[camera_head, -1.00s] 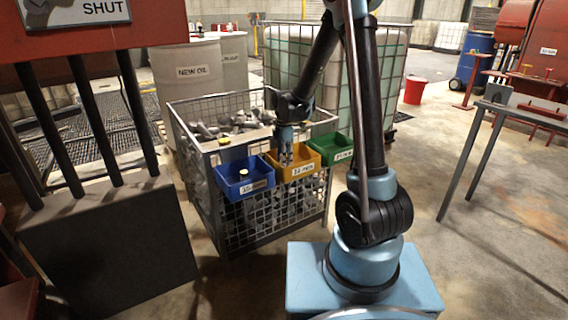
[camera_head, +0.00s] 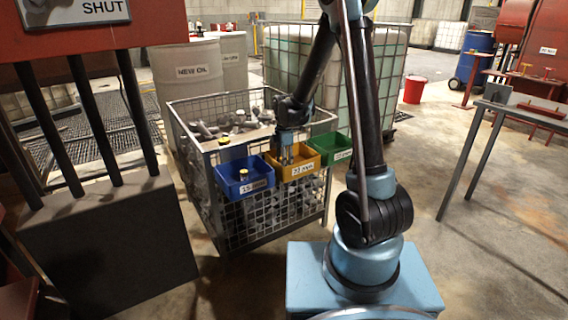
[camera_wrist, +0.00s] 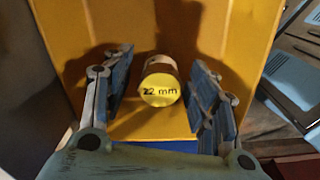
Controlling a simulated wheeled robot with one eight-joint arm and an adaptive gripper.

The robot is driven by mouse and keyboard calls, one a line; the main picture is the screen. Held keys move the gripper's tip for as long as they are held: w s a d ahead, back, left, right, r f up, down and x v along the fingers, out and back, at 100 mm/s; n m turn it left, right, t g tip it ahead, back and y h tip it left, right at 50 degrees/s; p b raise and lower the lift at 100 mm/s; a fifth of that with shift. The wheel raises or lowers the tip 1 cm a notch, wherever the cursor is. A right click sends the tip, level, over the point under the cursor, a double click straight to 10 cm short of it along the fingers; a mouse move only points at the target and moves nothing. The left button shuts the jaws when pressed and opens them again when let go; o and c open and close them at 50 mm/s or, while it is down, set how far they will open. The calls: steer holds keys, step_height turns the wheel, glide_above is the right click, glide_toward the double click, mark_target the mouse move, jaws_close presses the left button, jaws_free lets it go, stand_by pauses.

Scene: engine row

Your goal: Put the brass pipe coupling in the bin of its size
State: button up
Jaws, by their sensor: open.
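The brass pipe coupling (camera_wrist: 160,82) shows in the wrist view as a short cylinder with a yellow end face marked "22 mm". It is inside the yellow bin (camera_wrist: 88,22), between my gripper's fingers (camera_wrist: 162,62), with a gap on each side. My gripper is open. In the head view my gripper (camera_head: 286,154) reaches down into the yellow bin (camera_head: 300,171), whose label reads about "22 mm". The coupling cannot be made out there.
A blue bin (camera_head: 246,188) holding a yellow-topped piece (camera_head: 244,175) is left of the yellow bin, and a green bin (camera_head: 333,153) is right. They hang on a wire crate (camera_head: 262,224) of grey parts. Another yellow-topped piece (camera_head: 224,140) is at the crate's left corner.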

step_height(320, 180, up, 12)
steer(key=f, duration=0.1)
steer(key=s+d+r+m, duration=0.5)
steer(key=s+d, duration=0.3)
steer(key=d, duration=0.1)
steer(key=s+d+f+m, duration=0.2)
steer(key=s+d+m, duration=0.2)
steer(key=s, duration=0.3)
steer(key=s+d+f+m+t, duration=0.1)
steer(key=s+d+f+m, duration=0.1)
steer(key=s+d+m, duration=0.2)
steer(key=s+d+f+m+t, duration=0.1)
steer(key=s+d+f+m, duration=0.1)
steer(key=s+d+m, duration=0.3)
steer(key=s+m, duration=0.3)
steer(key=s, duration=0.4)
steer(key=shift+f+m, duration=0.15)
steer(key=shift+m, duration=0.15)
steer(key=shift+s, duration=0.1)
steer(key=shift+w+f, duration=0.2)
steer(key=shift+w, duration=0.25)
